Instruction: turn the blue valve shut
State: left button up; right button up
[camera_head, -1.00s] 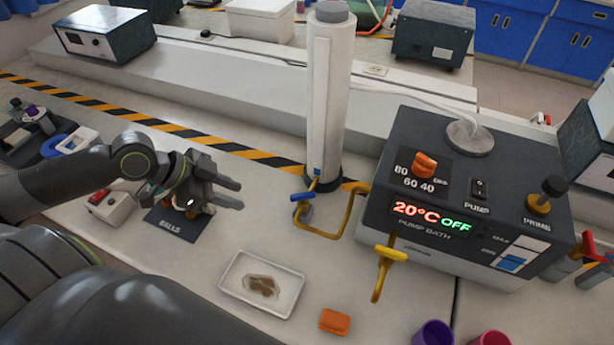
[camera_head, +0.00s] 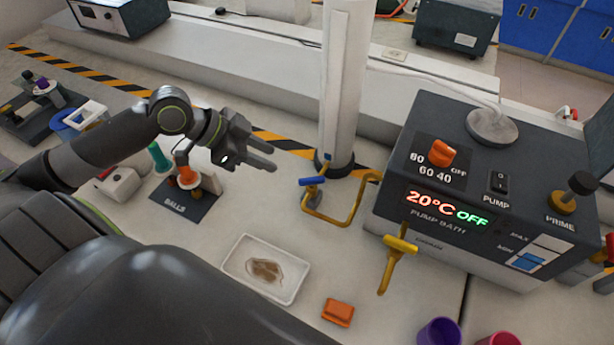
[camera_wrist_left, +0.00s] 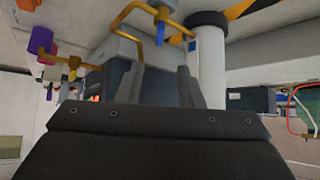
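The blue valve (camera_head: 313,181) has a short blue lever on a bent yellow pipe (camera_head: 350,208), at the foot of a white column (camera_head: 343,85). Its lever lies roughly level across the picture in the head view. My left gripper (camera_head: 274,158) is open and empty, up and to the left of the lever, apart from it. In the left wrist view the blue lever (camera_wrist_left: 161,33) shows beyond the two spread fingers of my left gripper (camera_wrist_left: 158,75), above the gap between them. My right gripper is not in view.
A pump bath box (camera_head: 470,190) stands at right, with a yellow-handled valve (camera_head: 398,245) before it. A white tray (camera_head: 235,268), an orange block (camera_head: 338,312) and a purple cup (camera_head: 438,332) are in front. A dark BALLS stand (camera_head: 180,205) is at left.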

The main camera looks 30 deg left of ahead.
aim_at(311, 178)
pick_arm(q)
jog(key=shift+x, duration=6.25)
jog(key=shift+d, duration=0.1)
grip_shut()
